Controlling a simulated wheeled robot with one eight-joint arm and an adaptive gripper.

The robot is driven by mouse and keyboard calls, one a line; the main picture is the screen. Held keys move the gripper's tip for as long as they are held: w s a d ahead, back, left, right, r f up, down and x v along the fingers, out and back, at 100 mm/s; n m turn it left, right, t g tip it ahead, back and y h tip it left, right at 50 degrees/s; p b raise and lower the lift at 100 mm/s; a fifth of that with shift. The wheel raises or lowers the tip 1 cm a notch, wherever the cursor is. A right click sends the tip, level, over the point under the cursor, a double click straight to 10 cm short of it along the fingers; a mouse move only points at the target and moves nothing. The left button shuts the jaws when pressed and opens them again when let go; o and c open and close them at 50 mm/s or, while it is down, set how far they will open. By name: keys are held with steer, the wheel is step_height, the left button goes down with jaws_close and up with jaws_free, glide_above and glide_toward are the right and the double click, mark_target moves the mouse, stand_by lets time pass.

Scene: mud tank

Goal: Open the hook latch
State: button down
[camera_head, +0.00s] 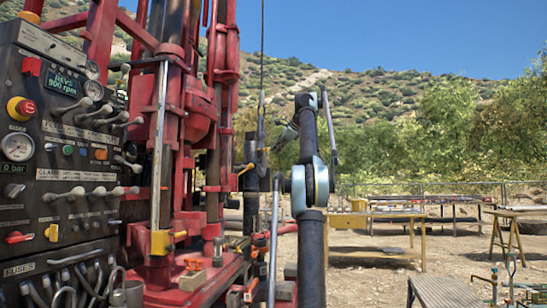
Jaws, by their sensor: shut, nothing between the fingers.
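My arm rises in the middle of the view. My gripper (284,138) appears as a small dark shape just left of the upper arm, partly hidden by it. It is shut and empty, a little to the right of the hanging fitting. Whether they touch cannot be told.
A control panel (65,160) with levers and gauges fills the left side. The red mast (180,120) stands beside it. A yellow trestle table (375,222) and a bench (515,212) stand at the right. Sandy ground (450,255) lies open between them.

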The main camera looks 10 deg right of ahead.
steer(key=shift+v, duration=1.85)
steer(key=shift+d, duration=0.1)
steer(key=s+a+f+n+g+h, duration=0.15)
steer(key=s+a+f+n, duration=0.35)
steer(key=s+f, duration=0.6)
steer(key=s+a+f+n+g, duration=0.3)
steer(key=s+a+f+n, duration=0.25)
steer(key=s+f, duration=0.6)
steer(key=s+f+n+g+h, duration=0.1)
steer(key=s+f+n, duration=0.2)
steer(key=s+f, duration=0.7)
steer(key=s+f+n+g+h, duration=0.1)
steer(key=s+f+n, duration=0.2)
steer(key=s+f, duration=0.8)
steer(key=s+f+n+g+h, duration=0.1)
steer(key=s+f, duration=0.9)
steer(key=f, duration=1.8)
steer(key=shift+s+n+h, duration=0.3)
steer(key=shift+n+h, duration=0.15)
steer(key=shift+n, duration=0.6)
